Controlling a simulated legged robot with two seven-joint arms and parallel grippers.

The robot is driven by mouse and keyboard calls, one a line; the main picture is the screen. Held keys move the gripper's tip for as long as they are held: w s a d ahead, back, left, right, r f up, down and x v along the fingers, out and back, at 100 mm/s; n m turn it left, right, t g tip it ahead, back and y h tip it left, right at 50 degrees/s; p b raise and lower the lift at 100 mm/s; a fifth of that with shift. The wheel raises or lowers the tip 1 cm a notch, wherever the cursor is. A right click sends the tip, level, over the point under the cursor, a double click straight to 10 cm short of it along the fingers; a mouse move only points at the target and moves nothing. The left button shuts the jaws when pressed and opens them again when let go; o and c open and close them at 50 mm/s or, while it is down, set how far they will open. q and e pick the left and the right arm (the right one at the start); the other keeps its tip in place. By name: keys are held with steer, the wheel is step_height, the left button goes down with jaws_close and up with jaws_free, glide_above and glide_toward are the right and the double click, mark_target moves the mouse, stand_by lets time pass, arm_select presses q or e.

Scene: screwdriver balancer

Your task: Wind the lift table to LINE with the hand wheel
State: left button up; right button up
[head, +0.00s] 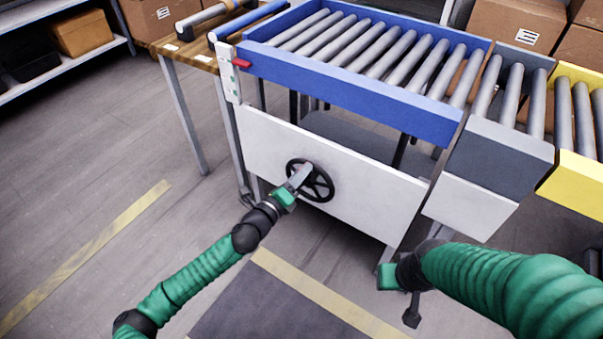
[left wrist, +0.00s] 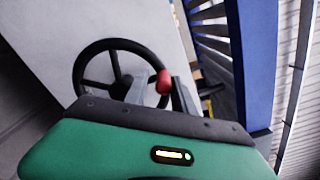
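The lift table (head: 350,95) has a blue frame with grey rollers and a white front panel. A black spoked hand wheel (head: 322,187) is on that panel; it also shows in the left wrist view (left wrist: 82,72). A red pointer (head: 241,63) sits near the upper part of a white scale plate (head: 229,80) with green marks. My left gripper (head: 303,172) is at the wheel. In the left wrist view its fingers stand apart on either side of the wheel's red knob (left wrist: 164,82), with a gap visible on the left. My right gripper (head: 388,277) is low at the right, its fingers unclear.
A grey roller section (head: 500,150) and a yellow one (head: 575,170) adjoin the lift table on the right. A wooden bench (head: 175,50) stands at the left. Cardboard boxes (head: 515,22) are behind. The floor in front of the panel is open, with yellow tape (head: 90,255).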

arm_select(q)
steer(key=shift+o, duration=0.9)
steer(key=shift+r, duration=0.1)
steer(key=shift+s+a, duration=0.1)
steer(key=shift+s, duration=0.05)
steer(key=p+v, duration=0.4)
steer(key=v, duration=1.2)
steer(key=shift+s, duration=0.3)
steer(key=shift+a, duration=0.15)
